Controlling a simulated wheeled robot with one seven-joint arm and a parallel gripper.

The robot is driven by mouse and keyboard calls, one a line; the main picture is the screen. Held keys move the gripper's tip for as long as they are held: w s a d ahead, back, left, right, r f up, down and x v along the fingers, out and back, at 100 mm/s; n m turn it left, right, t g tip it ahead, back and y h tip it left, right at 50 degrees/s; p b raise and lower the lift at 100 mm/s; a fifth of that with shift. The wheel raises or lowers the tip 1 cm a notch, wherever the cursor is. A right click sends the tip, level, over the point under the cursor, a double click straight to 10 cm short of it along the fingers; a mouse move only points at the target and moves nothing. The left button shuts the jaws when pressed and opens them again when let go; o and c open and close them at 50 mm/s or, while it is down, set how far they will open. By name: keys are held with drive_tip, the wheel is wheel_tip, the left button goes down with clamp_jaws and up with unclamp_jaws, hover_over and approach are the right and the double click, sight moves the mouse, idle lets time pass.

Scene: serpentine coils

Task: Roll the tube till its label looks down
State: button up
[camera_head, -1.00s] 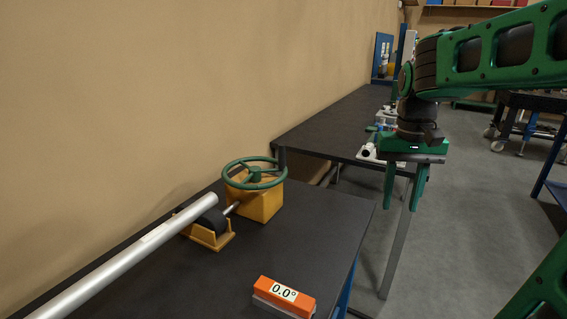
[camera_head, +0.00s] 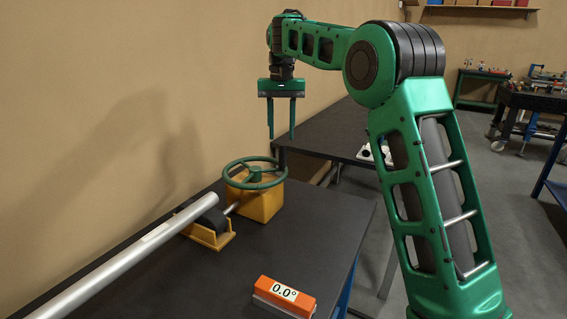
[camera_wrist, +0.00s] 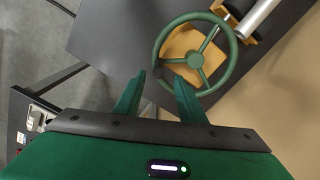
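A long silver tube (camera_head: 128,255) lies slanting across the near table, its far end on a yellow roller cradle (camera_head: 209,237) with a dark roller. A green handwheel (camera_head: 255,173) on a yellow box (camera_head: 256,202) joins the roller by a shaft (camera_head: 231,208). My gripper (camera_head: 281,138) points down above and behind the handwheel, open and empty. In the wrist view the fingers (camera_wrist: 158,75) are apart, with the handwheel (camera_wrist: 228,62) just beyond them and the tube (camera_wrist: 262,14) at the top right.
An orange level block (camera_head: 284,296) reading 0.0° sits at the near table's front right. The middle of the black near table (camera_head: 270,250) is bare. A second dark table (camera_head: 335,130) stands behind, and a tan wall (camera_head: 120,100) runs along the left.

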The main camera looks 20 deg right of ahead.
sight(282, 160)
wheel_tip(282, 160, down, 10)
drive_tip(key=shift+d+f, duration=0.1)
drive_tip(key=shift+f, duration=0.1)
drive_tip(key=shift+c, duration=0.2)
